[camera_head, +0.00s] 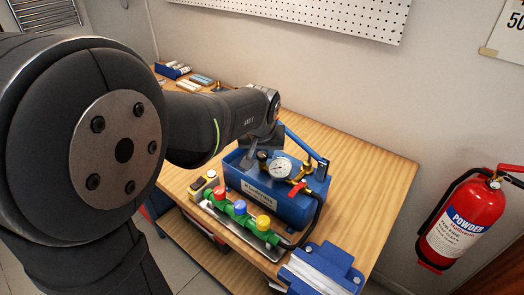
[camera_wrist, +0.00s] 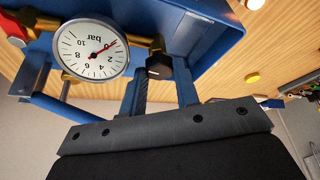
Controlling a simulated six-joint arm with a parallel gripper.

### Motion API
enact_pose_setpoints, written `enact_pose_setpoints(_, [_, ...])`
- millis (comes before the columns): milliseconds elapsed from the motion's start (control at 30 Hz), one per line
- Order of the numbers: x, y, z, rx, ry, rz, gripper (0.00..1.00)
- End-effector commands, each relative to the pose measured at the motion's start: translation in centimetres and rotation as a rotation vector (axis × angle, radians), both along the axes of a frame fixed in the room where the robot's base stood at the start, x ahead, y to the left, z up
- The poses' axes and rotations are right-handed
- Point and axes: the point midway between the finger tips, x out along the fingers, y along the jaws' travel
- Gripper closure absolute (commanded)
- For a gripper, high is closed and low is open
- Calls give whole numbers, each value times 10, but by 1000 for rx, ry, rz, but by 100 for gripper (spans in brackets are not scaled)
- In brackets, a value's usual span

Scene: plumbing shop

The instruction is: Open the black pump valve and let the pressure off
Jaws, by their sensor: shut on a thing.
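The blue test pump (camera_head: 270,197) stands on the wooden bench, with a round white pressure gauge (camera_head: 279,168) on its brass pipework. In the wrist view the gauge (camera_wrist: 92,50) appears turned over, and its red needle points near the 0 mark. The black pump valve (camera_wrist: 158,66) is a dark knob on the brass fitting beside the gauge; in the head view it is small beside my gripper. My gripper (camera_wrist: 160,78) is shut on the black valve, with one finger on each side of it. The exact finger contact is partly hidden.
A red lever valve (camera_head: 298,187) and the blue pump handle (camera_head: 305,143) are close to the gauge. A green manifold with coloured caps (camera_head: 239,207) lies in front of the pump. A blue clamp-like fixture (camera_head: 325,268) sits at the bench's front edge. The bench's right side is clear.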

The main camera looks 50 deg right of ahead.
Motion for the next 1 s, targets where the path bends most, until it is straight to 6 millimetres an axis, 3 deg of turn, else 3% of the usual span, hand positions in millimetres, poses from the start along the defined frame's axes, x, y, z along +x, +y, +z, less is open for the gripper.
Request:
enact_pose_setpoints(467, [0, 0, 0, 1, 0, 12, 94])
enact_pose_setpoints(500, [0, 0, 0, 1, 0, 12, 64])
enact_pose_setpoints(833, [-1, 1, 2, 0, 0, 11, 63])
enact_pose_setpoints(1000, [-5, 6, 19, -2, 0, 10, 63])
